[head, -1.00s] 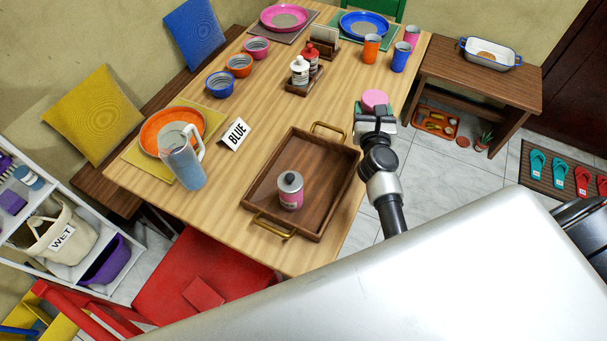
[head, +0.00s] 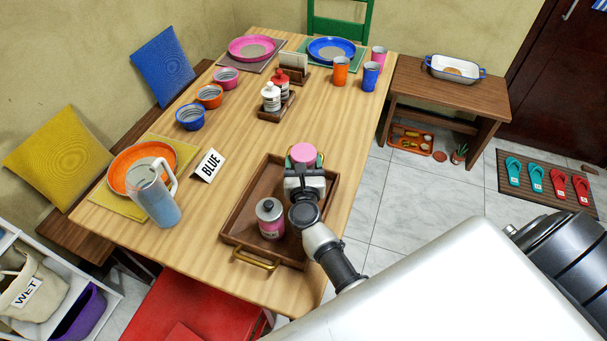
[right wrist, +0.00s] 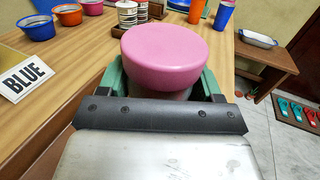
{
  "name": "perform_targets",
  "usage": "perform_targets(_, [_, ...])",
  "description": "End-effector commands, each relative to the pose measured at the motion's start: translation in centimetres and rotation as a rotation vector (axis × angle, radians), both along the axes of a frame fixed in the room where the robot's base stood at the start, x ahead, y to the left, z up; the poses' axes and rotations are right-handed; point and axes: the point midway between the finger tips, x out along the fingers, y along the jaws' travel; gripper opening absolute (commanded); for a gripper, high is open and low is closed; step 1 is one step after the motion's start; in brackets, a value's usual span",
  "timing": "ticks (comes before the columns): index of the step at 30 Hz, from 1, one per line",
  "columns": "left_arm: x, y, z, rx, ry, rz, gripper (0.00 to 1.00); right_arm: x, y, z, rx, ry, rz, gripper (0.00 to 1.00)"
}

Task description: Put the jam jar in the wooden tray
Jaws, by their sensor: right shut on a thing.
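The jam jar, seen as a round pink lid (head: 303,154) on a pale body, is held in my right gripper (head: 304,170). In the right wrist view the pink lid (right wrist: 165,55) sits between the two green fingers, and most of the body is hidden below it. The wooden tray (head: 247,205) lies on the near right part of the table. The gripper and jar are over the tray's far right part in the head view; I cannot tell their height above its floor. My left gripper is not in view.
A grey-lidded jar with a pink label (head: 269,218) stands in the tray's near left part. A blue pitcher (head: 155,195), an orange plate (head: 122,172) and the BLUE sign (head: 209,165) are left of the tray. Bottles in a caddy (head: 274,102) stand farther back.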

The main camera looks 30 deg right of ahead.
Motion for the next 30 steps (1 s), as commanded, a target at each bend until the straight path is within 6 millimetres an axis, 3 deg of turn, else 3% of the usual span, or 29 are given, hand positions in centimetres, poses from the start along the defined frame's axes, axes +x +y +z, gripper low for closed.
perform_targets(7, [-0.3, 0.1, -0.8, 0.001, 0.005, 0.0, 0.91, 0.1, -0.1, -3.4, -0.004, 0.001, 0.001, 0.34])
perform_targets(20, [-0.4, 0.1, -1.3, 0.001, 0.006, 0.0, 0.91, 0.0, -0.1, -4.1, 0.0, -0.001, -0.001, 0.34])
perform_targets(21, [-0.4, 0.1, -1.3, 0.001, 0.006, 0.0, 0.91, 0.0, -0.1, -4.2, -0.001, 0.0, 0.0, 0.67])
perform_targets(23, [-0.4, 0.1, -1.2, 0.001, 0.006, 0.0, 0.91, 0.0, -0.1, -4.1, -0.001, 0.0, 0.0, 0.76])
perform_targets(30, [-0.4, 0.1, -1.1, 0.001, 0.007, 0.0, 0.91, 0.0, -0.1, -4.1, 0.0, 0.001, 0.0, 0.76])
